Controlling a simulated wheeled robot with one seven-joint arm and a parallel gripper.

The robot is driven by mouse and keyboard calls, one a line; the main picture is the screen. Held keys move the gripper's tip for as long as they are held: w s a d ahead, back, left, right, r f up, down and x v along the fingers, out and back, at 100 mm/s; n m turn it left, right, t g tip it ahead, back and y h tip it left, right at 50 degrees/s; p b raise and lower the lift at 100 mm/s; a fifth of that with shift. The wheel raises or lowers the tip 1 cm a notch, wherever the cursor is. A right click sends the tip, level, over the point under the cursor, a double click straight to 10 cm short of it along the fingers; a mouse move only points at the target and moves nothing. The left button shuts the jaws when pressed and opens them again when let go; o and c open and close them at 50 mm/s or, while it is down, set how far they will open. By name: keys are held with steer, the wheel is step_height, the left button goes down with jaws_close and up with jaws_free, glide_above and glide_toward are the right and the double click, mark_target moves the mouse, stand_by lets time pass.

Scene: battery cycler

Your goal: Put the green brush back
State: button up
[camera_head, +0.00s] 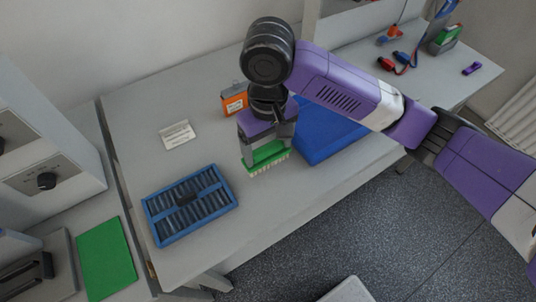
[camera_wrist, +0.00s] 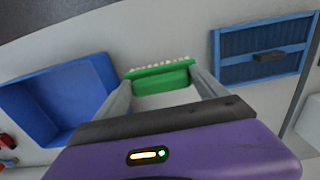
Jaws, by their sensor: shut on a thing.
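The green brush (camera_head: 268,157) with pale bristles is held in my gripper (camera_head: 266,150), bristles pointing down, above the grey table. In the wrist view the green brush (camera_wrist: 160,78) lies between the two fingers of my gripper (camera_wrist: 160,88), which touch its sides. My gripper is shut on it. In the head view it hangs between the black-barred blue tray (camera_head: 190,205) and the blue bin (camera_head: 325,130). The bin is partly hidden behind my arm.
An orange box (camera_head: 234,98) and a white label card (camera_head: 177,135) stand behind. A green mat (camera_head: 106,258) lies on the left bench. At the far right is a caddy (camera_head: 445,38) with tools. The table's front centre is clear.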

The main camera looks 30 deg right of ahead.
mark_target(268, 149)
steer(key=shift+f, duration=1.85)
steer(key=shift+f, duration=0.1)
steer(key=o, duration=1.3)
steer(key=shift+c, duration=0.2)
step_height(268, 149, up, 12)
steer(key=shift+r+p, duration=0.1)
steer(key=shift+p, duration=0.35)
